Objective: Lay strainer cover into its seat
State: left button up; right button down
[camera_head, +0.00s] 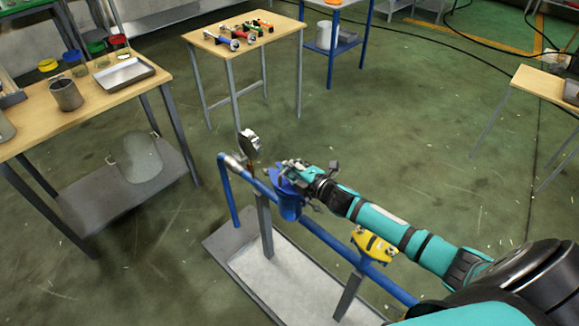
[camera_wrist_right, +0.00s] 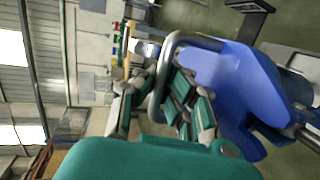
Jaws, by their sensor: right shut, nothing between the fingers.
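The blue strainer body (camera_head: 290,201) sits on the blue pipe in the middle of the head view. It fills the right side of the right wrist view (camera_wrist_right: 235,85). My right gripper (camera_head: 298,172) is at the top of this body, close against it. It is shut with nothing held. In the right wrist view, a bent grey metal bar (camera_wrist_right: 158,85) crosses by the fingers (camera_wrist_right: 160,105). I cannot tell whether this bar belongs to the strainer cover. The cover and the seat cannot be made out clearly; the gripper hides part of the body's top. My left gripper is not in view.
A round gauge (camera_head: 250,144) stands on the pipe left of the strainer. A yellow fitting (camera_head: 373,246) sits on the pipe (camera_head: 325,235) below my right arm. Wooden tables (camera_head: 100,98) with vessels and tools stand behind. Open floor lies between.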

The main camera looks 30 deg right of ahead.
jog(key=shift+f+b, duration=0.4)
jog(key=c, duration=1.4)
grip_release()
jog(key=shift+c, duration=0.2)
jog(key=shift+o, duration=0.2)
jog(key=shift+s+f, duration=0.15)
jog(key=shift+f, duration=0.1)
jog(key=v, duration=1.2)
jog(key=shift+r, duration=0.25)
